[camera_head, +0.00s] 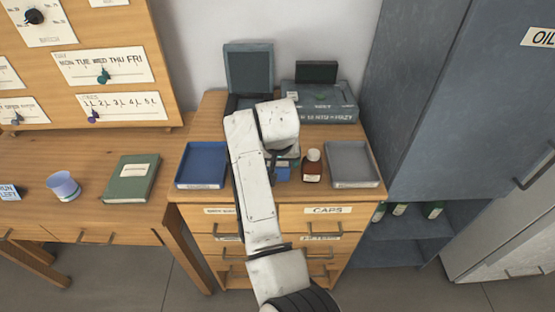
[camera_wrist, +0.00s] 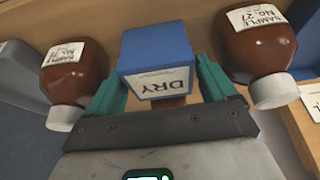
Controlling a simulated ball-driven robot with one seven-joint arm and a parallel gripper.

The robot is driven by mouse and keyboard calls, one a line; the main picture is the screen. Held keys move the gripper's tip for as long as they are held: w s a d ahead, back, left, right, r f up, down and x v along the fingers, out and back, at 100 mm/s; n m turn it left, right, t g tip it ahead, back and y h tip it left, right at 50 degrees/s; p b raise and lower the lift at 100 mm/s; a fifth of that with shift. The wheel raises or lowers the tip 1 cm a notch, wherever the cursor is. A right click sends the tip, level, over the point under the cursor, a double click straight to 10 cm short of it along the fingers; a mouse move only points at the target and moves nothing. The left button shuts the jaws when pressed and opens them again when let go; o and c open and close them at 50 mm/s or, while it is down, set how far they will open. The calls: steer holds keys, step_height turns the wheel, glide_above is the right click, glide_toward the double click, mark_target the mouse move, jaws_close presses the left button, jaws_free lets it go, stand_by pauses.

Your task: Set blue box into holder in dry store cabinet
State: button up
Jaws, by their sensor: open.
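A blue box (camera_wrist: 158,45) with a white DRY label is in the wrist view, between the two teal fingers of my gripper (camera_wrist: 162,88). The fingers are open, one on each side of the box; whether either touches it I cannot tell. In the head view my gripper (camera_head: 286,158) is over the top of the drawer unit, and only a small part of the blue box (camera_head: 283,174) shows below it. The rest is hidden by my arm. No holder can be made out, and no cabinet marked as the dry store is readable.
A brown bottle (camera_head: 312,165) stands right of the box; the wrist view shows brown bottles on the left (camera_wrist: 75,72) and right (camera_wrist: 255,42). A blue tray (camera_head: 202,164) and grey tray (camera_head: 353,164) flank them. A grey cabinet (camera_head: 440,90) stands right.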

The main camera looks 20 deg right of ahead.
steer(key=v, duration=1.2)
steer(key=shift+r, duration=0.1)
steer(key=s+d+f+h, duration=0.1)
steer(key=s+d+f, duration=0.6)
steer(key=d+f, duration=0.25)
steer(key=s+d+f+n+g, duration=0.1)
steer(key=s+d+f, duration=0.1)
steer(key=s+f, duration=0.4)
steer(key=s+d+f+n+g, duration=0.1)
steer(key=s+d+f, duration=0.2)
steer(key=s+f, duration=0.4)
steer(key=s, duration=0.8)
steer(key=shift+s+n+y, duration=0.25)
steer(key=shift+n+y, duration=0.05)
steer(key=shift+n, duration=0.1)
steer(key=shift+g+y, duration=0.6)
steer(key=shift+y, duration=0.2)
steer(key=s+a, duration=0.1)
steer(key=s, duration=0.2)
steer(key=s+a+f, duration=0.1)
steer(key=s, duration=0.2)
steer(key=s+a+f, duration=0.1)
steer(key=s, duration=0.2)
steer(key=shift+s+f, duration=0.2)
steer(key=shift+s, duration=0.05)
steer(key=shift+c, duration=0.2)
